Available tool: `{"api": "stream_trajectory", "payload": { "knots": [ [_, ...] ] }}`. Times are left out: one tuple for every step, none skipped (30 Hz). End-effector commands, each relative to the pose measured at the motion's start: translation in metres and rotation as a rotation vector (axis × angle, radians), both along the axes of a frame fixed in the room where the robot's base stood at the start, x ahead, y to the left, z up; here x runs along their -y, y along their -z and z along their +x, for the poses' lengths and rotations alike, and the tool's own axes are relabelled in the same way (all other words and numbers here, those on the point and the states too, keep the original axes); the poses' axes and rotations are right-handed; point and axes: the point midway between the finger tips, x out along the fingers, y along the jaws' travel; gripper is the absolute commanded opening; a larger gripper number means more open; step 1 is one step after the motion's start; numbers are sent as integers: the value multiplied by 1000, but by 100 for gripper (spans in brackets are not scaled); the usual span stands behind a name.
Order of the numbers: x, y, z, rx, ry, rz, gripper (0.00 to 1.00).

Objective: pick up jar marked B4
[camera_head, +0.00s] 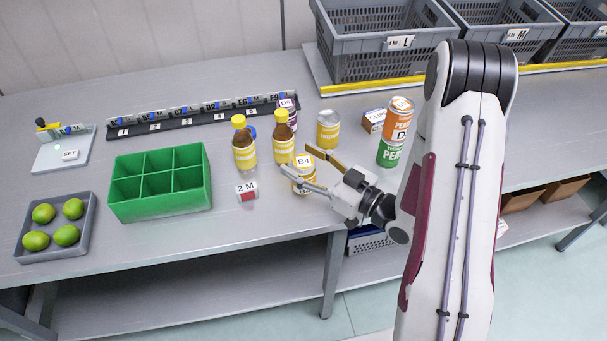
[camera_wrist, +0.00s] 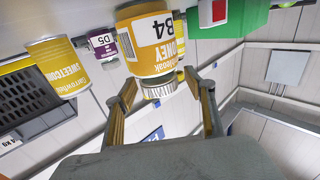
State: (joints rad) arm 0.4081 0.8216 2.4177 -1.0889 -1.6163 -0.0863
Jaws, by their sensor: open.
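The jar marked B4 (camera_head: 304,172) has a yellow label and stands on the grey table near its front edge. In the wrist view the jar (camera_wrist: 152,55) appears upside down, its label reading B4 and HONEY, with its ribbed lid towards me. My gripper (camera_head: 298,165) is open, with one finger on the far side of the jar and one on the near side. In the wrist view the fingers (camera_wrist: 166,95) are spread left and right of the jar's lid end, apart from it. Part of the jar is hidden by my gripper in the head view.
Two brown bottles with yellow caps (camera_head: 244,146) (camera_head: 283,138) stand behind the jar to the left. A yellow can (camera_head: 328,129) and stacked cans (camera_head: 394,130) stand behind to the right.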

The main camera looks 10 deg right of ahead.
Motion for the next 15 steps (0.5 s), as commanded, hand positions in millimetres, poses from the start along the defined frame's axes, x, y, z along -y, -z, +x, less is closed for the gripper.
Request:
{"api": "stream_trajectory", "payload": {
  "knots": [
    [0,0,0,0,0,0,54],
    [0,0,0,0,0,0,54],
    [0,0,0,0,0,0,54],
    [0,0,0,0,0,0,54],
    [0,0,0,0,0,0,54],
    [0,0,0,0,0,0,54],
    [0,0,0,0,0,0,54],
    [0,0,0,0,0,0,54],
    [0,0,0,0,0,0,54],
    [0,0,0,0,0,0,54],
    [0,0,0,0,0,0,54],
    [0,0,0,0,0,0,46],
    [0,0,0,0,0,0,39],
    [0,0,0,0,0,0,31],
    [0,0,0,0,0,0,20]
  ]
}}
